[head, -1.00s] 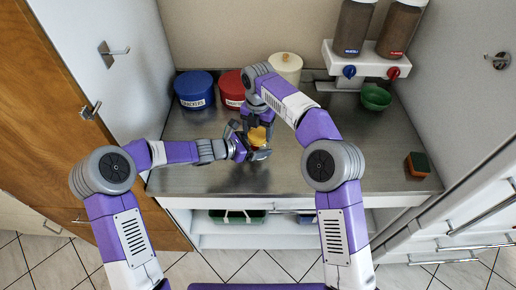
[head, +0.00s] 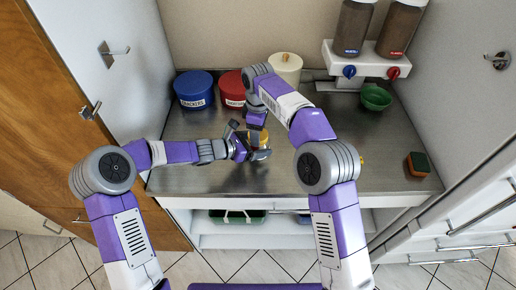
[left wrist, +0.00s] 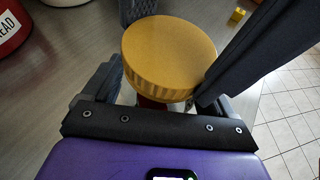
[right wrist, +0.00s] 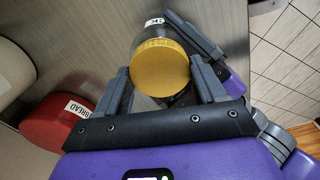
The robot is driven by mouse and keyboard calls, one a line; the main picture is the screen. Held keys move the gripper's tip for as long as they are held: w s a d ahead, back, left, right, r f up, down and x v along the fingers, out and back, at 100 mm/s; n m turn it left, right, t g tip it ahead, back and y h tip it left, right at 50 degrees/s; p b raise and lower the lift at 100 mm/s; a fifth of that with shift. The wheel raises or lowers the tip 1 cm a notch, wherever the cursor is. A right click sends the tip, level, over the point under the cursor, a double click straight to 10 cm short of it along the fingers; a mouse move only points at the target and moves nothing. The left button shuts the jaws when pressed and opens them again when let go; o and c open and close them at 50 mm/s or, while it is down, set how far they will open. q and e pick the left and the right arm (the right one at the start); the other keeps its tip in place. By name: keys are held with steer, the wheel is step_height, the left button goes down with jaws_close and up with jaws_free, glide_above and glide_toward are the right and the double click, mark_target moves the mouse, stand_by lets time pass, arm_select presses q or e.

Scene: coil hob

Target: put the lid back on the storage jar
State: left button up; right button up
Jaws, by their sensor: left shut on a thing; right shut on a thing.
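The storage jar (right wrist: 157,31) shows in the right wrist view as a dark body with a partly hidden white label. Its round yellow lid (left wrist: 168,52) sits at the jar's mouth, looking level; I cannot tell if it is fully seated. My left gripper (head: 250,143) is shut on the jar from the side. My right gripper (head: 257,127) comes from above, its fingers on either side of the lid, shut on it. Most of the jar is hidden by my grippers.
A blue tub (head: 194,88), a red tub (head: 231,86) labelled bread and a cream tub (head: 286,70) stand at the back.

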steer(key=o, duration=1.2)
steer(key=shift+c, duration=0.2)
steer(key=shift+r, duration=2.25)
steer(key=shift+c, duration=0.3)
steer(key=shift+w+r+n, duration=0.1)
steer(key=shift+r+n, duration=0.1)
steer(key=shift+n, duration=0.6)
steer(key=n, duration=0.1)
steer(key=r+n, duration=0.1)
steer(key=n, duration=0.2)
steer(key=shift+r+n, duration=0.25)
steer(key=shift+n, duration=0.05)
steer(key=n, duration=0.2)
steer(key=r+n, duration=0.1)
steer(key=n, duration=0.2)
steer(key=shift+r+n, duration=0.25)
steer(key=shift+n, duration=0.05)
